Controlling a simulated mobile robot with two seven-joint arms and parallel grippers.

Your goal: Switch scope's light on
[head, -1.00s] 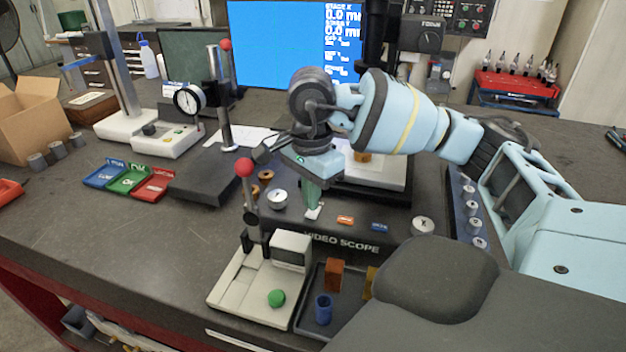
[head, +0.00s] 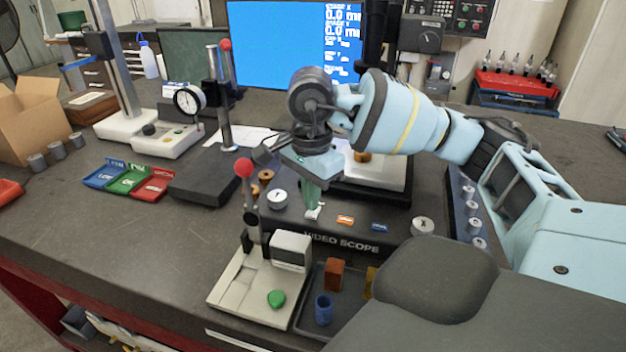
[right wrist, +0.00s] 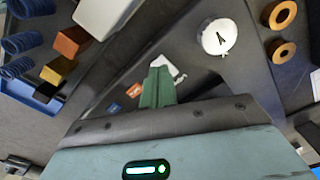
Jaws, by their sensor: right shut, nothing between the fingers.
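The video scope (head: 399,218) has a dark base with its name on the front edge and a pale stage (head: 398,175) behind. A white switch (head: 314,211) sits on the base's front panel, left of an orange button (head: 345,219) and a blue button (head: 379,226). My right gripper (head: 311,203) is shut and empty, pointing down with its green fingertips at the white switch. In the right wrist view the fingertips (right wrist: 158,72) partly cover the white switch (right wrist: 172,66); I cannot tell whether they touch. My left gripper is out of view.
Round knobs (head: 278,199) (head: 423,225) flank the front panel. A stand with a red ball (head: 243,168) and a green button (head: 276,299) stands close in front. A tray (head: 309,309) with small blocks is beside it. A blue screen (head: 280,45) stands behind.

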